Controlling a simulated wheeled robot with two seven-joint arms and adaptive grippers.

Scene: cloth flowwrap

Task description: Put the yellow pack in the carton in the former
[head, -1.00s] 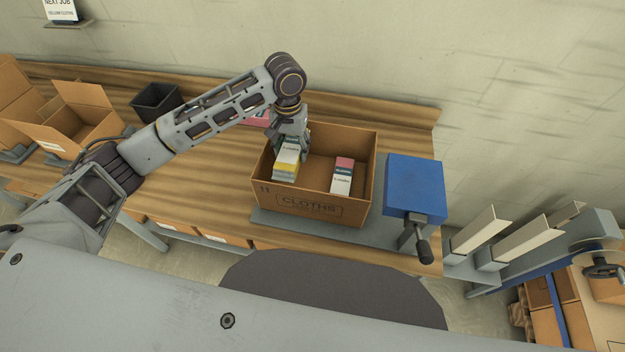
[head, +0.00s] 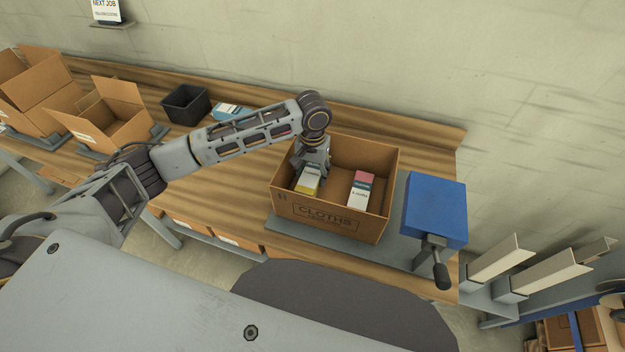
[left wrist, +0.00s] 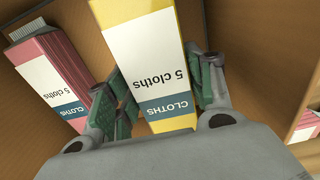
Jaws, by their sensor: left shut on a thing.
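The yellow pack (head: 308,181) is inside the open brown carton (head: 325,222) marked CLOTHS, near its left side. My left gripper (head: 314,160) reaches down into the carton and is shut on the pack. In the left wrist view the yellow pack (left wrist: 150,55), with a white label, stands between the two fingers. A pink pack (head: 361,189) stands to the right in the carton. In the left wrist view a pink pack (left wrist: 55,75) is left of the yellow one. I cannot tell for sure which thing is the former. My right gripper is not in view.
A blue block with a handle (head: 436,208) stands right of the carton. Angled pale metal plates (head: 500,258) are at the far right. A black bin (head: 186,104), a blue pack (head: 228,111) and open cartons (head: 110,115) are to the left on the wooden bench.

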